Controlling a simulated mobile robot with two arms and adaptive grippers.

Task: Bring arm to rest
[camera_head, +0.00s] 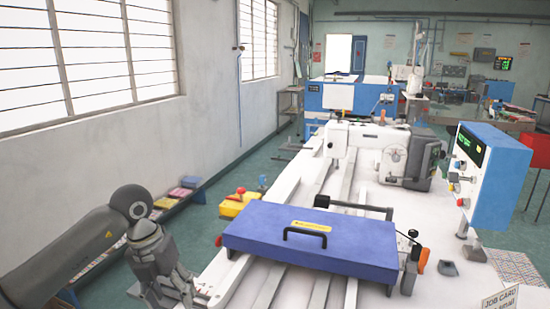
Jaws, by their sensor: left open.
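My left arm comes in from the left side of the head view. Its gripper (176,292) hangs at the lower left, pointing down beside the left edge of the white machine table (215,280). It is open, and I see nothing between its fingers, though the tips are small and partly cut by the picture's lower part. A blue flat cover with a black handle (305,235) lies on the table to the right of the gripper, apart from it. My right gripper does not show.
A sewing machine head (395,155) stands behind the cover. A blue control box (487,175) is at the right. A yellow box with a red button (238,203) sits at the table's left edge. Green floor (200,225) is free between.

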